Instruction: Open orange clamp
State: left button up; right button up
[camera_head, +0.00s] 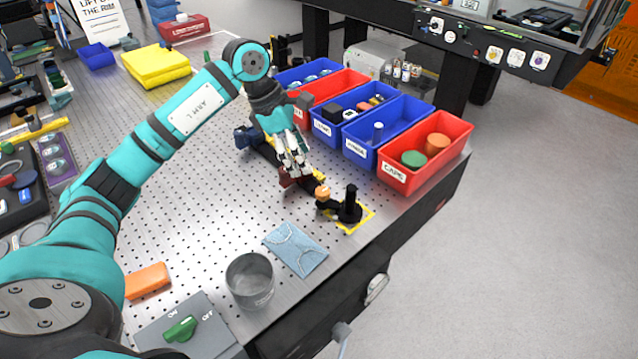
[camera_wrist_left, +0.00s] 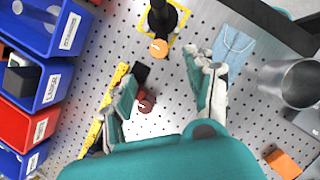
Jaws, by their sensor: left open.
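The orange clamp appears to be the black fixture with an orange round knob (camera_head: 322,192), beside a black upright post (camera_head: 349,205) on a yellow-outlined square. In the left wrist view the orange knob (camera_wrist_left: 159,48) and the post (camera_wrist_left: 163,17) are at the top, beyond my fingertips. My left gripper (camera_head: 299,166) is open, its fingers spread and empty, just behind the knob in the head view. The gripper (camera_wrist_left: 165,83) also shows in the left wrist view, apart from the knob. My right gripper is not in view.
A dark red knob (camera_wrist_left: 146,104) on a black part lies beneath my left gripper. Red and blue bins (camera_head: 425,169) line the table's right side. A blue cloth (camera_head: 295,248), a metal cup (camera_head: 250,280) and an orange block (camera_head: 147,281) lie nearer. The perforated tabletop (camera_head: 200,215) is largely clear.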

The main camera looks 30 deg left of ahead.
pick_arm(q)
jog(key=p, duration=0.1)
send_over(321, 191)
jog(key=a, duration=0.2)
jog(key=f, duration=0.3)
jog(key=s+f, duration=0.1)
jog(key=f, duration=0.1)
jog(key=shift+d+f, duration=0.1)
jog(key=shift+f, duration=0.05)
jog(key=p+x, duration=0.1)
jog(key=x, duration=0.2)
jog(key=shift+w+d+f, duration=0.1)
jog(key=shift+f, duration=0.2)
jog(key=shift+w+d+f, duration=0.1)
jog(key=shift+f, duration=0.3)
jog(key=c, duration=0.4)
grip_shut()
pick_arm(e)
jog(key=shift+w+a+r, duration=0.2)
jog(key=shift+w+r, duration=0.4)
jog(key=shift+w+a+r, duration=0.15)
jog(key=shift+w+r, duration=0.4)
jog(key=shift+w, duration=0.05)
